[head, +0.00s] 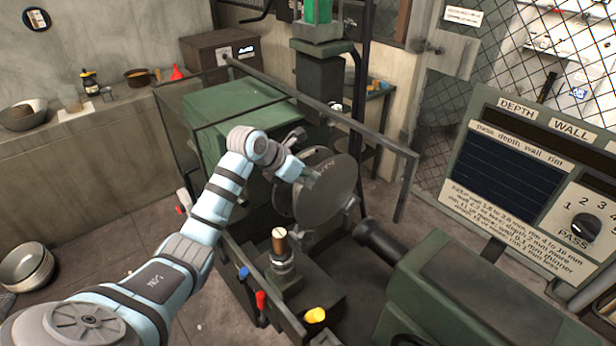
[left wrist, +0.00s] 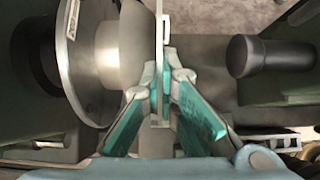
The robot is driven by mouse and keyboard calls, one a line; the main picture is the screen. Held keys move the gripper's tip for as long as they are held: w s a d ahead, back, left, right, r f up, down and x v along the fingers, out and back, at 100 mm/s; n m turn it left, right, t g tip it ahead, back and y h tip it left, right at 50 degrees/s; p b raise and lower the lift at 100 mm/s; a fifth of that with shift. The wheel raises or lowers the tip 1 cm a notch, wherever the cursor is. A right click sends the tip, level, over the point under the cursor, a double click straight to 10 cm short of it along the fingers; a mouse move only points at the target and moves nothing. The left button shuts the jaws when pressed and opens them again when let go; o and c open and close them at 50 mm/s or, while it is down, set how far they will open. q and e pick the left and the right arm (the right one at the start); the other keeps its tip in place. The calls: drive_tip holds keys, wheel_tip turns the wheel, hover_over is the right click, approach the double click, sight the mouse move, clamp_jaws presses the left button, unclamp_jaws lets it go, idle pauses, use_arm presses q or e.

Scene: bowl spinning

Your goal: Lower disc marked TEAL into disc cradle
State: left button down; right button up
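A thin round grey disc (head: 335,190) stands on edge at the machine; its faint marking is too small to read as TEAL. It also shows edge-on in the left wrist view (left wrist: 159,40). My left gripper (head: 294,172) is at the disc's upper left edge. In the left wrist view, the teal-padded fingers (left wrist: 162,82) close in on both sides of the thin disc and appear shut on it. The disc stands apart from the round faceplate (left wrist: 82,60) at left. I cannot pick out a disc cradle. My right gripper is out of view.
A dark cylinder (head: 384,244) points at the disc from the green tailstock (head: 470,290). A post with a wooden top (head: 279,240) stands in front. A dark rail (head: 330,115) passes behind, and the green machine housing (head: 235,110) is left. A DEPTH/WALL panel (head: 520,170) stands right.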

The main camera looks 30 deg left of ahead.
use_arm(q)
drive_tip(key=shift+f, duration=0.1)
drive_tip(key=shift+f+b, duration=0.6)
drive_tip(key=shift+f, duration=0.3)
drive_tip(key=shift+f+b, duration=0.4)
drive_tip(key=shift+f, duration=0.05)
drive_tip(key=c, duration=1.7)
unclamp_jaws()
drive_tip(key=v, duration=1.2)
drive_tip(key=shift+d, duration=0.1)
